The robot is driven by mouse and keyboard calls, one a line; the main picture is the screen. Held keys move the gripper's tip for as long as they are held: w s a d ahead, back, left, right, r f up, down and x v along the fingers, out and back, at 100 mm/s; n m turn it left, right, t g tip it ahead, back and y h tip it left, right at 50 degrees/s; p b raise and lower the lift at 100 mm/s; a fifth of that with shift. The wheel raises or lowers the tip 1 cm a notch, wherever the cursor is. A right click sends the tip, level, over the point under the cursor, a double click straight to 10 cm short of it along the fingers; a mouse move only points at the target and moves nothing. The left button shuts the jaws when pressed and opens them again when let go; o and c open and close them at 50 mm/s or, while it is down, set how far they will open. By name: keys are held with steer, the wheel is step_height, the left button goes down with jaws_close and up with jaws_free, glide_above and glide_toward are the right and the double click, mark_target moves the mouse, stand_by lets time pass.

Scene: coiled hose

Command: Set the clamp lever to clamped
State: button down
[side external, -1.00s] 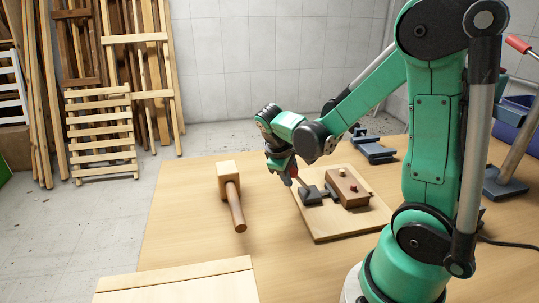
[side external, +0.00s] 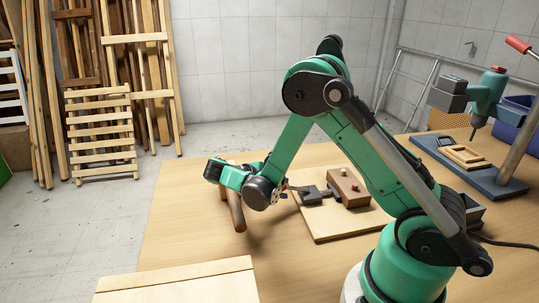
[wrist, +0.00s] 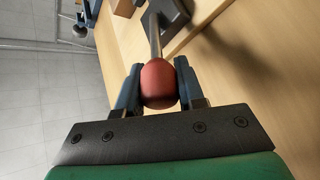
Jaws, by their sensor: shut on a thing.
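The clamp (side external: 309,194) is a dark metal piece on a light wooden board (side external: 325,220), beside a brown wooden block (side external: 347,187). In the wrist view its dark body (wrist: 176,14) is at the top. Its lever (wrist: 155,38) is a thin metal rod with a red knob (wrist: 158,84). My gripper (wrist: 158,67) is shut on the red knob, with a dark blue finger on each side. In the side view the gripper is low, left of the clamp, and mostly hidden by my wrist; the lever's exact angle is hard to tell there.
A wooden mallet (side external: 237,214) lies just left of my wrist, its head partly hidden; I cannot tell whether they touch. A drill press (side external: 489,96) stands at the right. A pale board (side external: 185,284) lies at the front left. The table's front middle is clear.

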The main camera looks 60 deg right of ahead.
stand_by(0.4)
steer(key=c, duration=0.5)
jaws_free()
steer(key=shift+c, duration=0.2)
steer(key=v, duration=0.5)
steer(key=shift+a+r, duration=0.1)
steer(key=shift+a, duration=0.05)
step_height(320, 180, up, 7)
steer(key=shift+s+d, duration=0.1)
steer(key=shift+d, duration=0.1)
steer(key=s+a+m+t+y, duration=0.2)
steer(key=s+a+t+y, duration=0.1)
steer(key=a+t+y, duration=0.6)
steer(key=r+t+y, duration=0.1)
steer(key=t, duration=0.2)
steer(key=shift+a, duration=0.2)
